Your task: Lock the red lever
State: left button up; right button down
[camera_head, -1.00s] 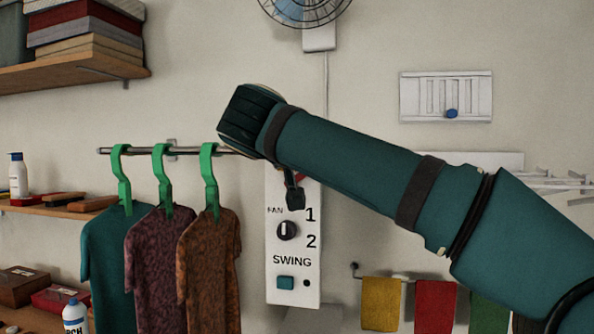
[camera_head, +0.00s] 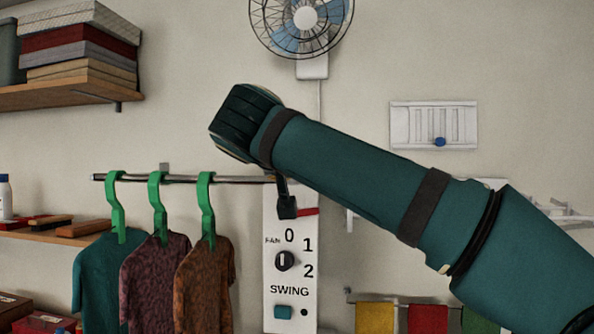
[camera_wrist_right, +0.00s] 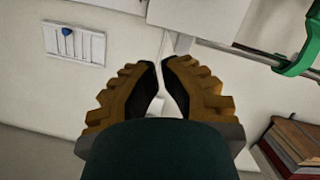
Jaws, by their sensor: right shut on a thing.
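The red lever (camera_head: 308,212) shows as a short red bar, nearly level, at the top of the white fan control panel (camera_head: 270,290). My right arm crosses in front of it, and its upper parts are hidden. A dark fingertip of my right gripper (camera_head: 287,207) hangs below the forearm at the left end of the red bar. In the right wrist view, the two fingers of the gripper (camera_wrist_right: 161,72) come nearly together at their tips. What they hold is hard to see there, and the lever cannot be made out. My left gripper is out of view.
Green hangers (camera_head: 158,200) with shirts hang from a rail (camera_head: 140,178) close left of the panel. A fan (camera_head: 302,18) is above. A slider box (camera_head: 433,125) is on the wall at right, and coloured cloths (camera_head: 428,318) hang at lower right.

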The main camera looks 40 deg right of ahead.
jog(key=s+v, duration=0.1)
jog(key=v, duration=0.5)
jog(key=shift+s+p, duration=0.25)
jog(key=shift+p, duration=0.05)
